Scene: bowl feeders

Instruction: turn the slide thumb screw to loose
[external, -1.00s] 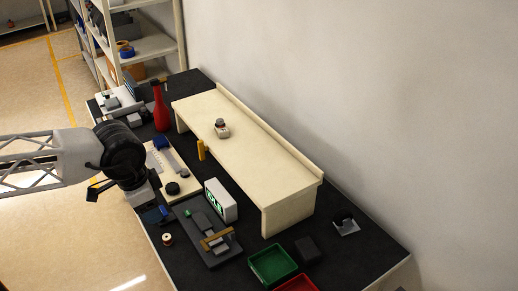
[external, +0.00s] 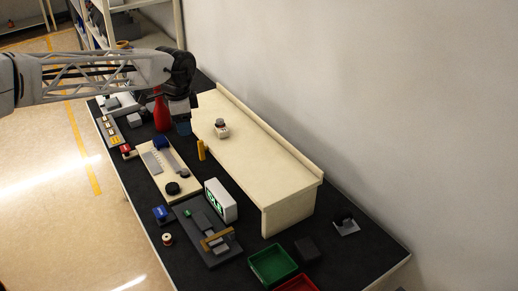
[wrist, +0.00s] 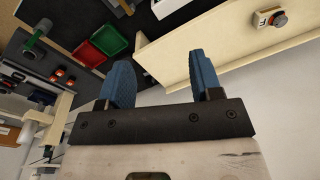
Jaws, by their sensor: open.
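A cream board (external: 150,182) with a grey slide strip (external: 166,159) lies on the bench in the external view. It carries a blue part (external: 161,142) at its far end, a round black knob (external: 172,188) at its near end and a small dark knob (external: 185,174) at its right edge. I cannot tell which of these is the slide thumb screw. My gripper (external: 183,128) hangs beyond the board's far end, beside the red bottle (external: 161,112) and apart from the board. In the wrist view my gripper (wrist: 163,72) has its blue fingers apart with nothing between them.
A long cream shelf (external: 250,150) stands right of the board, with a small button box (external: 221,129) on it. A yellow cylinder (external: 201,150) stands between. Nearer are a display box (external: 221,200), a grey fixture (external: 205,236) and a green tray (external: 272,263).

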